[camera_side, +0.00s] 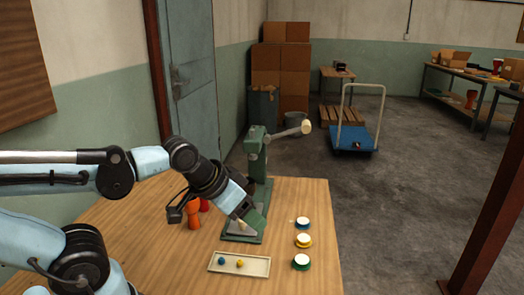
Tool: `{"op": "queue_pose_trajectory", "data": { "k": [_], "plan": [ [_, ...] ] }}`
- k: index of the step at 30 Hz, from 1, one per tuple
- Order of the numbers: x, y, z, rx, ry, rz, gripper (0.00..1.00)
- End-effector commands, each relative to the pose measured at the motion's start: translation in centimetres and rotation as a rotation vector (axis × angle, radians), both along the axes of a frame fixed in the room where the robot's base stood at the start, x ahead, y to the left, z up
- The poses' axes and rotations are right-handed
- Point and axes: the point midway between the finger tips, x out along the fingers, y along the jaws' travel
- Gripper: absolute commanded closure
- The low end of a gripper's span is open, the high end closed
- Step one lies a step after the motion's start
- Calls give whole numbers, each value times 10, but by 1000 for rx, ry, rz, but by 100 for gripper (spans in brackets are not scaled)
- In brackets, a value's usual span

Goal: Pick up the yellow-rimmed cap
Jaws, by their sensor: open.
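The yellow-rimmed cap (303,240) has a white top and lies flat on the wooden table (318,205) near its right edge. It is the middle one of three caps in a column. My gripper (247,221) is to the left of the caps, pointing down and to the right over the base of a green stand. It is apart from the yellow-rimmed cap. My gripper is open, though its fingers are small and hard to make out against the green.
A blue-rimmed cap (302,223) lies behind and a green-rimmed cap (301,262) in front. The green stand (257,160) rises behind my gripper. A cream tray (255,266) holds a blue and a yellow ball. An orange goblet drum (193,214) stands left.

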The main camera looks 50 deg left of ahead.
Motion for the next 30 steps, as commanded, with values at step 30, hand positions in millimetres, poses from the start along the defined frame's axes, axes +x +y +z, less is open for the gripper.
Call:
{"op": "queue_pose_trajectory", "data": {
  "k": [30],
  "plan": [
    [122, -6, 14, 168, 449, -414, 34]
  ]
}}
